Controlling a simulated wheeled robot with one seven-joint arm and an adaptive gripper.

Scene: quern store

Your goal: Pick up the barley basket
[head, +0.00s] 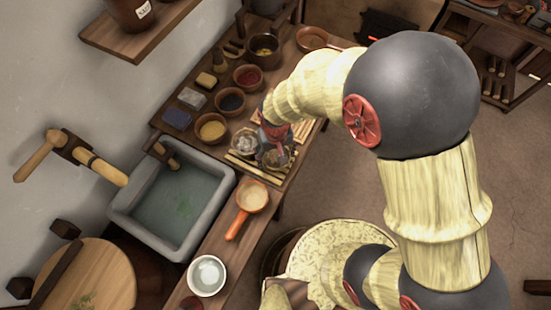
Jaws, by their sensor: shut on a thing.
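My gripper (273,134) is low over the wooden counter, at a slatted mat (243,172). It is shut on a small, dark-rimmed round container (273,159). My wrist and fingers hide part of this container, so I cannot tell for sure that it is the barley basket. I cannot tell whether its base touches the mat. A similar small round container (243,143) with pale contents stands just left of it.
An orange-handled pan (252,197) and a white bowl (207,275) are nearer. A stone sink (222,201) with water adjoins the counter on the left. Floor (335,175) is open to the right.

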